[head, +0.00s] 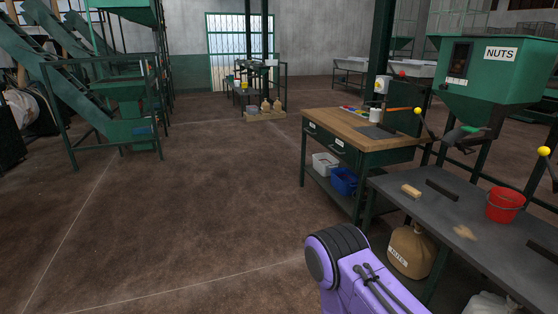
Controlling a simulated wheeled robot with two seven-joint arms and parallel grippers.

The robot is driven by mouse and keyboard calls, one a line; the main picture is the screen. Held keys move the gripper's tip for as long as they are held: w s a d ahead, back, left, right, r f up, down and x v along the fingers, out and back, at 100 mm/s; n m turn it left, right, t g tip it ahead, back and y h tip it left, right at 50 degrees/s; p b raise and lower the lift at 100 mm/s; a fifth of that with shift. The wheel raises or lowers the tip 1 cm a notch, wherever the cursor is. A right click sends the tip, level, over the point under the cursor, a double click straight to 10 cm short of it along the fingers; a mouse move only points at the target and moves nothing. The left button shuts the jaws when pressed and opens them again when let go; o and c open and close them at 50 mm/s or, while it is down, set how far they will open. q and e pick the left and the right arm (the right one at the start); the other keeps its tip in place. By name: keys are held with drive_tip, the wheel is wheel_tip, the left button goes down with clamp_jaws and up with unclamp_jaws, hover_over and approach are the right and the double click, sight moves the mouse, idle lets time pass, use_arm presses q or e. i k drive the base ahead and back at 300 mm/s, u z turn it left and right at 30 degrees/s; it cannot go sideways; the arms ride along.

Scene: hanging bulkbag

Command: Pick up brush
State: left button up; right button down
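A small tan block-shaped thing that looks like the brush (411,191) lies on the dark grey bench (455,205) at the right, near its far left end. It is small in the picture, so its bristles cannot be made out clearly. A purple arm link of mine rises at the bottom, right of the middle, in front of the bench. Neither of my grippers shows in the head view.
A dark bar (442,190) and a red bucket (505,205) stand on the bench. A green nuts hopper (490,75) is behind it. A wooden-topped workbench (355,127) adjoins. A sack (411,250) sits below.

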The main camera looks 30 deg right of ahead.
sight(407, 191)
drive_tip(key=z, duration=0.45)
drive_tip(key=i, duration=1.15)
drive_tip(key=z, duration=1.75)
drive_tip(key=i, duration=0.95)
drive_tip(key=z, duration=0.85)
